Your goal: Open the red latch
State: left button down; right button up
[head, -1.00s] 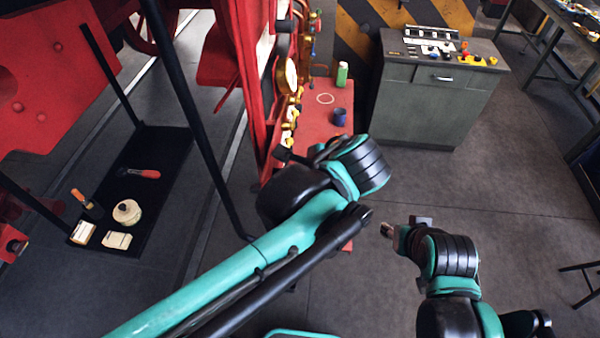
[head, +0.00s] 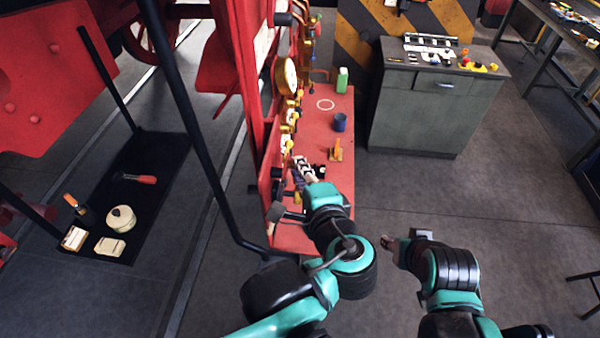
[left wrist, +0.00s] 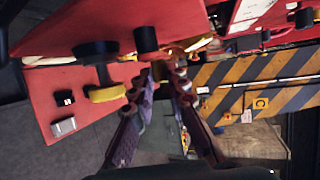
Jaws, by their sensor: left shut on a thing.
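My left gripper (head: 302,172) is at the red panel with brass fittings, over the inner edge of the red shelf (head: 317,123). In the left wrist view its two dark fingers (left wrist: 170,78) close around a small fitting in front of the panel. The fingers hide most of that fitting, and I cannot make out its shape. I cannot clearly pick out the red latch among the red parts.
A blue mug (head: 340,122), a green bottle (head: 342,79) and an orange item (head: 335,150) stand on the shelf. A round gauge (head: 286,76) is on the panel. A grey cabinet (head: 425,115) stands behind. The floor at right is mostly free.

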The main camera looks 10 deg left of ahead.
dwell(0.4)
pick_arm(q)
jog(key=c, duration=1.5)
grip_release()
jog(key=v, duration=1.2)
jog(key=shift+a, duration=0.1)
